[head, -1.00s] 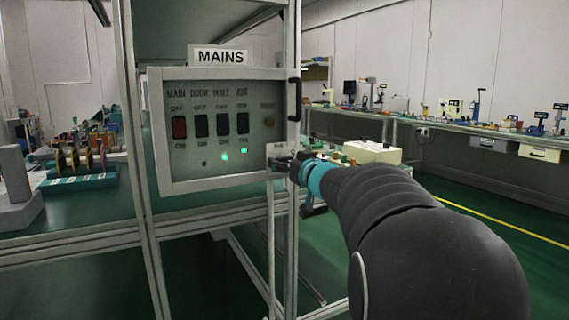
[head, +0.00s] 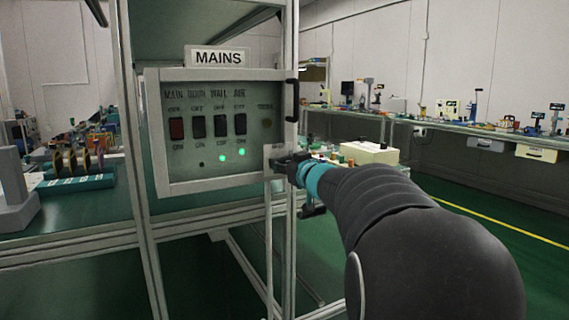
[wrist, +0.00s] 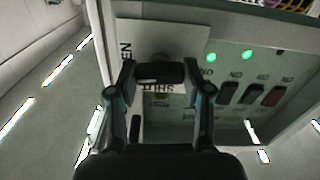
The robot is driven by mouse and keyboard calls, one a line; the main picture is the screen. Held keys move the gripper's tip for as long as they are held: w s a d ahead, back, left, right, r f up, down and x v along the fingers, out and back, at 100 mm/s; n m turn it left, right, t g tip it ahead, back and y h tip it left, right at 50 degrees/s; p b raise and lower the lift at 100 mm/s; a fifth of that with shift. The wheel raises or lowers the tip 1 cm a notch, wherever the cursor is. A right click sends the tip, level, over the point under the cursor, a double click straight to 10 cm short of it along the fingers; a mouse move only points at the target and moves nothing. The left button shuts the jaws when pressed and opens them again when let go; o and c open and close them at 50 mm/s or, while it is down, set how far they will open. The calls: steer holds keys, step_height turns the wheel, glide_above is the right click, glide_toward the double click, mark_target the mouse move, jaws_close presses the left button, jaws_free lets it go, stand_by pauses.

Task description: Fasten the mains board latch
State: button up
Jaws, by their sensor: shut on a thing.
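The mains board (head: 160,150) is a pale grey box with a clear front, under a MAINS sign (head: 218,57). Its latch sits at the lower right corner, on a pale plate (head: 274,152), mostly hidden by my gripper in the head view. My gripper (head: 281,163) is at that plate. In the wrist view my gripper (wrist: 160,76) is shut on the latch's dark bar (wrist: 160,72), which lies across between the fingertips. A plate (wrist: 150,36) behind it carries lettering, partly covered; "EN" and an upside-down "SHUT" can be made out. Whether the latch is fully engaged cannot be told.
A dark pull handle (head: 291,100) is on the board's right edge. Inside are several switches and two lit green lamps (head: 222,158). A frame post (head: 291,230) stands just behind the gripper. A bench (head: 470,125) with instruments runs along the right; green floor between is clear.

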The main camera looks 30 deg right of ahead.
steer(key=n, duration=0.4)
steer(key=n+b, duration=0.1)
steer(key=n, duration=0.3)
steer(key=shift+n+b, duration=1.7)
steer(key=shift+n, duration=2.5)
steer(key=o, duration=1.2)
steer(key=shift+c, duration=0.2)
